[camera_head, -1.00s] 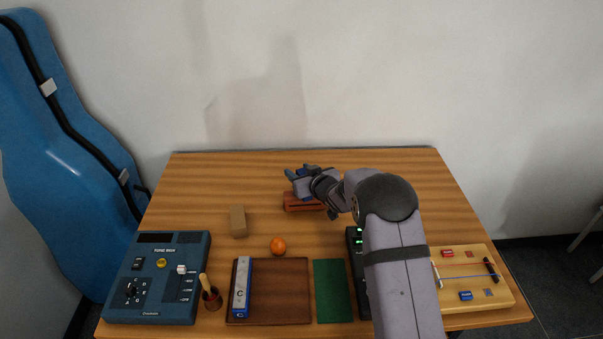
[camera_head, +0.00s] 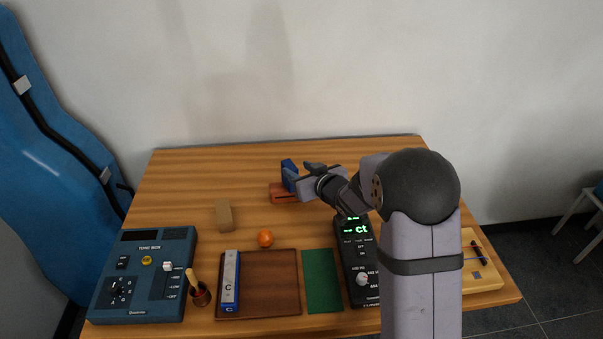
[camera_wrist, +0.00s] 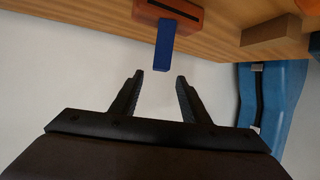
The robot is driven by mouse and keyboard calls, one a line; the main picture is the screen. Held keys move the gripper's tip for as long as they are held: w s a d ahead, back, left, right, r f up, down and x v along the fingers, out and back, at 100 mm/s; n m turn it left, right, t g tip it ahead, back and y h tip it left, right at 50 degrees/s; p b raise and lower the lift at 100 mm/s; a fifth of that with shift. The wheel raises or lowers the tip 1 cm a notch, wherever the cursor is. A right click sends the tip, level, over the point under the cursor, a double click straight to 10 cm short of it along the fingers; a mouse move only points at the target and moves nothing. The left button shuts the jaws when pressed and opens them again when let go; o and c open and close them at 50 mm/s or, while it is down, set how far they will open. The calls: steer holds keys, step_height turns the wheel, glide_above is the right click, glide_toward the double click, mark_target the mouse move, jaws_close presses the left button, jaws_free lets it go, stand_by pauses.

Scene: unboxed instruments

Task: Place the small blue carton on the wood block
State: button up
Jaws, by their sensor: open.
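The small blue carton (camera_head: 287,166) stands upright on the reddish-brown slotted wood block (camera_head: 281,194) near the back middle of the table. In the wrist view, which looks upside down, the carton (camera_wrist: 163,46) projects from the top of the wood block (camera_wrist: 170,12). My gripper (camera_wrist: 159,76) is open and empty, its fingertips close to the carton's free end with a small gap. In the head view, my gripper (camera_head: 299,178) is just right of the carton and partly hides it and the block.
A tan block (camera_head: 224,216) and an orange ball (camera_head: 265,239) lie left and in front. A brown board (camera_head: 270,285) with a blue-and-white box (camera_head: 230,280), a green mat (camera_head: 322,280) and a tone box (camera_head: 145,275) fill the front. The back left is clear.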

steer(key=shift+s+d+r, duration=0.2)
steer(key=shift+s, duration=0.35)
steer(key=s+d+f+m+g+h+p, duration=0.1)
steer(key=s+d+g+h, duration=0.1)
steer(key=s, duration=0.6)
steer(key=s+d+f+m+g+h+p, duration=0.1)
steer(key=s+d+g+h, duration=0.1)
steer(key=s, duration=0.5)
steer(key=s+d+m+g+h+p, duration=0.1)
steer(key=s+d+g, duration=0.3)
steer(key=s, duration=0.4)
steer(key=shift+s+d+f+m+h+p, duration=0.15)
steer(key=shift+d+f+m+h+p, duration=0.1)
steer(key=shift+d, duration=0.2)
steer(key=shift+s+d+f+m+h+p, duration=0.15)
steer(key=shift+d+m+p, duration=0.1)
steer(key=shift+d, duration=0.2)
steer(key=s+a+g, duration=0.1)
steer(key=s+g, duration=0.3)
steer(key=s, duration=0.9)
steer(key=shift+s+a+m+y+p, duration=0.25)
steer(key=shift+a+m+y+p, duration=0.05)
steer(key=shift+a+y+p, duration=0.1)
